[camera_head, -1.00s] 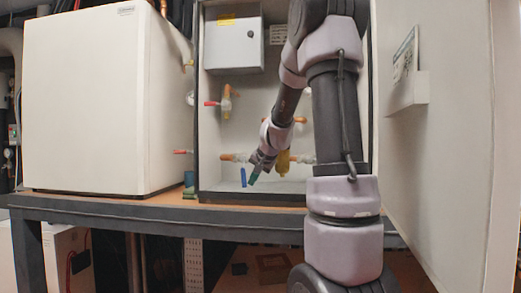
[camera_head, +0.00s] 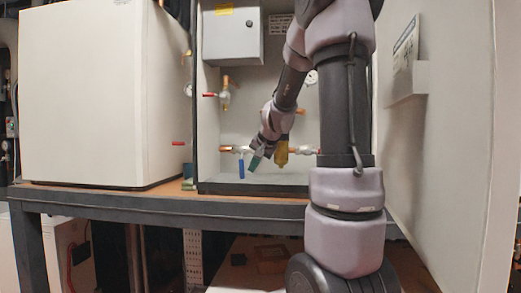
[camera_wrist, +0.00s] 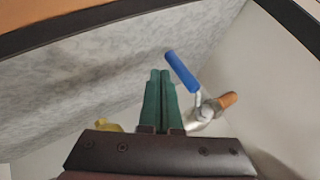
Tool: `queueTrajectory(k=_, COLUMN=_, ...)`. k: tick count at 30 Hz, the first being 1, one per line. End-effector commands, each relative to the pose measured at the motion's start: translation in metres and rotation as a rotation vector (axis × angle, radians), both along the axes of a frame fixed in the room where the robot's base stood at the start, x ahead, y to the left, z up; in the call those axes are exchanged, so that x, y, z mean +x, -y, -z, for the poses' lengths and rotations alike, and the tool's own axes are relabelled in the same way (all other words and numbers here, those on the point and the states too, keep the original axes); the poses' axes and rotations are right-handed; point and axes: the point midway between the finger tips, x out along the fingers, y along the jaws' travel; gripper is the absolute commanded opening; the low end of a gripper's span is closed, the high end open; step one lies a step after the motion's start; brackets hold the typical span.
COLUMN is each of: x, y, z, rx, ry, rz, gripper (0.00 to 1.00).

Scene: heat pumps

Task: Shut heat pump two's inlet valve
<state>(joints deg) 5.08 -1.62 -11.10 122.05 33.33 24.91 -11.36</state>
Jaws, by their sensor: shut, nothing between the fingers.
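A valve with a blue lever (camera_head: 241,168) sits on the lower copper pipe inside the open cabinet. Its lever hangs down from the pipe. In the wrist view the blue lever (camera_wrist: 181,71) is just right of my fingers, with its metal valve body (camera_wrist: 206,112) and a copper pipe end behind. My gripper (camera_head: 253,163) has green fingers and is right of the lever in the head view. In the wrist view the fingers (camera_wrist: 158,75) are together and empty, with a visible gap to the lever. No label naming the pump or inlet is readable.
A yellow fitting (camera_head: 282,152) is close right of my gripper. A red-handled valve (camera_head: 211,95) is higher up, below a grey box (camera_head: 231,34). The open cabinet door (camera_head: 440,150) stands at right, and a white unit (camera_head: 85,95) at left.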

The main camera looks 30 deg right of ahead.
Motion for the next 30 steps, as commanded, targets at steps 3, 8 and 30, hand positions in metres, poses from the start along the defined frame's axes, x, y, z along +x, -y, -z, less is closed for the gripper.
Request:
queueTrajectory(k=3, x=-0.018, y=0.002, z=-0.021, rx=-0.002, ry=0.006, rz=0.002, gripper=0.00)
queueTrajectory(k=8, x=-0.038, y=0.004, z=-0.041, rx=-0.002, ry=0.006, rz=0.002, gripper=0.00)
queueTrajectory(k=30, x=-0.053, y=0.005, z=-0.054, rx=0.000, ry=0.001, rz=0.002, gripper=0.00)
